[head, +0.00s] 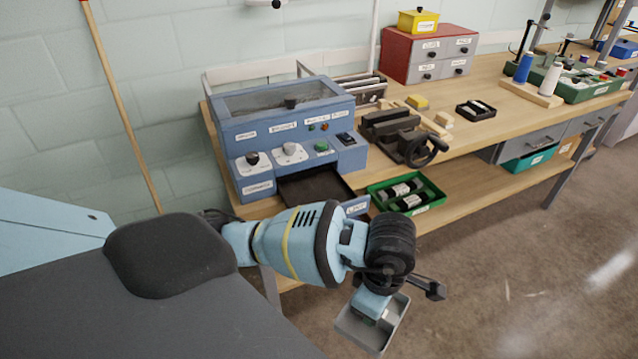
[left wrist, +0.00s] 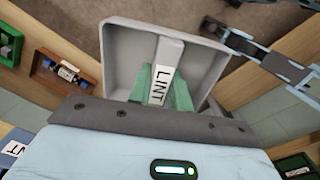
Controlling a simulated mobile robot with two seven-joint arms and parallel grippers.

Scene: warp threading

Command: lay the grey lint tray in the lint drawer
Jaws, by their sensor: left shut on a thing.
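The grey lint tray (head: 343,328) hangs in the air over the floor, in front of the bench. It is a shallow open box with a middle grip labelled LINT, clear in the left wrist view (left wrist: 122,50). My left gripper (left wrist: 161,88) has its green fingers shut on that grip; in the head view the gripper (head: 369,308) is partly hidden by my wrist. The lint drawer (head: 312,188) is pulled out of the blue machine, dark and empty where visible. My forearm hides part of its front.
The blue machine (head: 285,110) stands on the wooden bench (head: 480,120). A green tray (head: 428,190) with dark rolls lies just right of the drawer. A dark vise (head: 400,135) stands behind it. The floor (head: 540,250) in front is clear.

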